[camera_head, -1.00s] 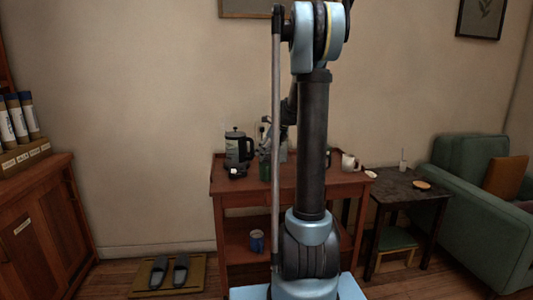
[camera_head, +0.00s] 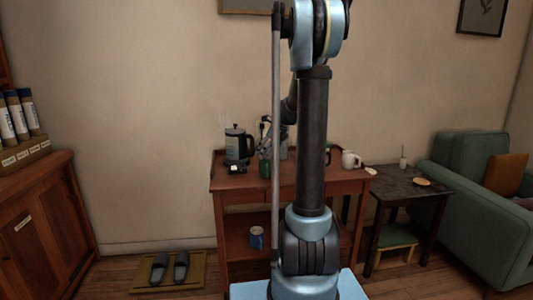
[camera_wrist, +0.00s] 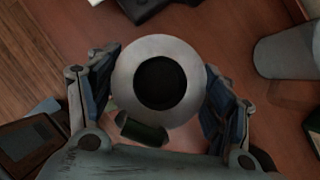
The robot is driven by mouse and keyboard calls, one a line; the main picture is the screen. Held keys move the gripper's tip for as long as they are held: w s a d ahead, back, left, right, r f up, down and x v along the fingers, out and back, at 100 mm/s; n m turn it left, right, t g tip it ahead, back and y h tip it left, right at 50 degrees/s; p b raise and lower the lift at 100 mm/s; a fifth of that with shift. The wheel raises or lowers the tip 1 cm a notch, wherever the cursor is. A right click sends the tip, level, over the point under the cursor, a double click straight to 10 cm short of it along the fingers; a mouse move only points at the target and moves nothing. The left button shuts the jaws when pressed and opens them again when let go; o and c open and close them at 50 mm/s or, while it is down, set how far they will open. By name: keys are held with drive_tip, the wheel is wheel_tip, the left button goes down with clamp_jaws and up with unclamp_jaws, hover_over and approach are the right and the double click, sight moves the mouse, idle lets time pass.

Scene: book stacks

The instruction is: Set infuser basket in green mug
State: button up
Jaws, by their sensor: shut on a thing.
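In the wrist view the infuser basket is a pale metal ring (camera_wrist: 122,82) with a dark round hollow, seen from above. My gripper (camera_wrist: 160,92) has one finger on each side of its rim and is shut on it. A dark green piece (camera_wrist: 142,130) shows below the rim, probably part of the green mug; most of it is hidden under the basket. In the head view a green mug (camera_head: 265,169) stands near the front of the wooden table, with my gripper close above it. I cannot tell whether the basket is inside the mug or above it.
A white mug (camera_head: 350,159) is farther right. A grey cylinder (camera_wrist: 285,52) stands right in the wrist view. A blue mug (camera_head: 257,238) is on the lower shelf.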

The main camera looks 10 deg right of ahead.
sight(267, 156)
drive_tip(key=shift+f, duration=1.65)
drive_tip(key=o, duration=1.4)
drive_tip(key=shift+o, duration=0.6)
drive_tip(key=shift+r, duration=4)
